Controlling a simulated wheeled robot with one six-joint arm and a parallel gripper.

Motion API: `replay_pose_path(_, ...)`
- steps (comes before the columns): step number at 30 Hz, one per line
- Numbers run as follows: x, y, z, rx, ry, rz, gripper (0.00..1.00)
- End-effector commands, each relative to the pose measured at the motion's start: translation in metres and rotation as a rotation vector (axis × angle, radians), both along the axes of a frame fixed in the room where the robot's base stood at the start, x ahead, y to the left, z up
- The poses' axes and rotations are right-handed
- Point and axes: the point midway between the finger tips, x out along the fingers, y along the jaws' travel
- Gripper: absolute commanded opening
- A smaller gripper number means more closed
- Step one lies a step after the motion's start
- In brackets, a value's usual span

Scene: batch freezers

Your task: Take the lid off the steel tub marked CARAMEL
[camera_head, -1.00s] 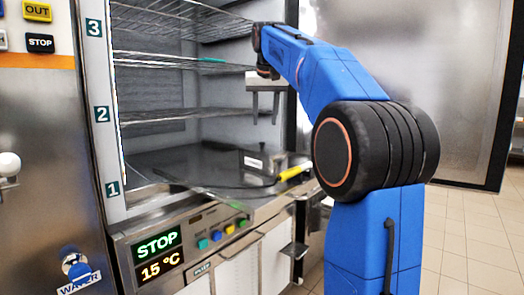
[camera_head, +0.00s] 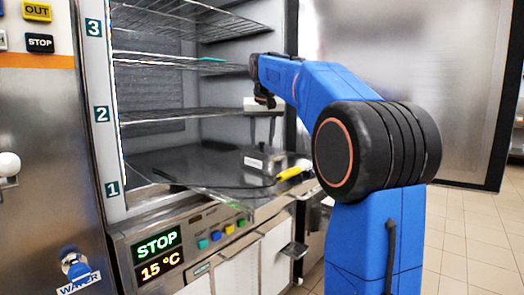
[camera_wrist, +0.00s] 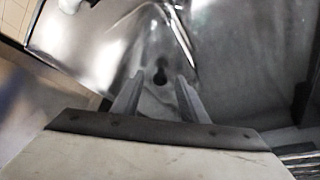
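The steel tub (camera_head: 268,167) stands on the lowest shelf of the open cabinet; its white label is too small to read. In the wrist view a shiny steel surface, which looks like the lid (camera_wrist: 205,70), fills much of the picture, with a small dark knob (camera_wrist: 160,76) on it. My gripper (camera_head: 262,140) hangs pointing down above the tub, apart from it. In the wrist view its two fingers (camera_wrist: 160,75) are spread with nothing between them but the knob beyond. The gripper is open and empty.
A yellow-handled tool (camera_head: 290,173) lies in front of the tub on the shelf (camera_head: 190,165). Wire racks (camera_head: 175,115) sit above at the left. A control panel (camera_head: 200,240) reading STOP and 15 °C is below. The cabinet's right wall is close behind my arm.

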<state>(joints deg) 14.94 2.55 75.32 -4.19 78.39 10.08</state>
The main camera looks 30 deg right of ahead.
Motion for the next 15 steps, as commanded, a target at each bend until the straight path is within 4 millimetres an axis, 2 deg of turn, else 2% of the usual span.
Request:
replay_pose_path(2,0.0,0.0,0.0001,0.0,0.0,0.0,0.4)
replay_pose_path(7,0.0,0.0,0.0002,0.0,0.0,0.0,0.01)
replay_pose_path(15,0.0,0.0,0.0005,0.0,0.0,0.0,0.0)
